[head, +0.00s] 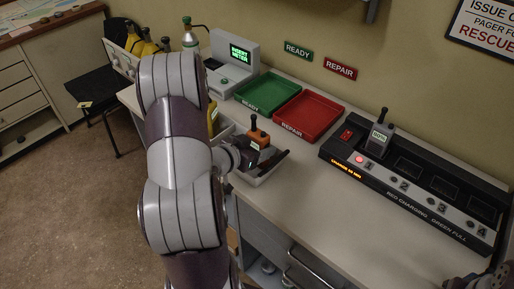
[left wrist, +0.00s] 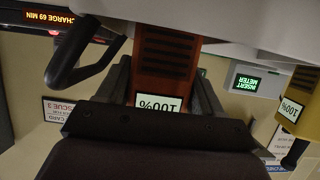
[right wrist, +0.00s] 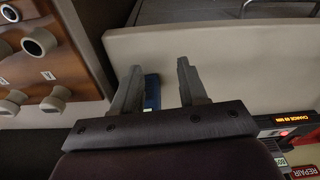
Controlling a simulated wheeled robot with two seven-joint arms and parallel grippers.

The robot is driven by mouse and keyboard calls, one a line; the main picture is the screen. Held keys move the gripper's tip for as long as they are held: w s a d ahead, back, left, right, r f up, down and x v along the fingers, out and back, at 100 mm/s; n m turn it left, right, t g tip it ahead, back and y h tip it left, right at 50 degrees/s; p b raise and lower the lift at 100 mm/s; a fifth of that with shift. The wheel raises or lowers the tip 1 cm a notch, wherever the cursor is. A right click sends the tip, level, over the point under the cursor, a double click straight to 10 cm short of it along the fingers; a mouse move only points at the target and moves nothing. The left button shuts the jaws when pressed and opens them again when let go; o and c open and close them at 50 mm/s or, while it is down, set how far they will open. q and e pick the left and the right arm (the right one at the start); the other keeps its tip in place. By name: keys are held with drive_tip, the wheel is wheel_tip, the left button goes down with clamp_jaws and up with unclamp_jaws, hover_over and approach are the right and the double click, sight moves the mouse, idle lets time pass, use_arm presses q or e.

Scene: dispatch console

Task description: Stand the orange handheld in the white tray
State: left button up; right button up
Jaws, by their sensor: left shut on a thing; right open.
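The orange handheld (head: 258,138) is upright at the white tray (head: 257,181), with its black antenna up. My left gripper (head: 257,158) is shut on it. In the left wrist view the orange handheld (left wrist: 166,62) sits between the two fingers, its screen reading 100% upside down. Its lower end is hidden, so I cannot tell whether it touches the tray floor. A yellow handheld (head: 213,122) stands left of it, partly behind my left arm; it also shows in the left wrist view (left wrist: 298,112). My right gripper (right wrist: 158,88) is open and empty, away from the tray.
A green tray (head: 268,92) and a red tray (head: 308,114) lie behind on the counter. A black charger (head: 410,185) on the right holds a grey handheld (head: 379,140) in its first slot. A grey meter (head: 234,64) stands at the back. The counter front right of the white tray is clear.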

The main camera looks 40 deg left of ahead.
use_arm(q)
drive_tip(key=shift+w+f, duration=0.1)
drive_tip(key=shift+f, duration=0.25)
drive_tip(key=shift+s, duration=0.2)
drive_tip(key=shift+f, duration=0.15)
drive_tip(key=o, duration=1.2)
drive_tip(key=shift+w, duration=0.1)
drive_tip(key=shift+o, duration=0.2)
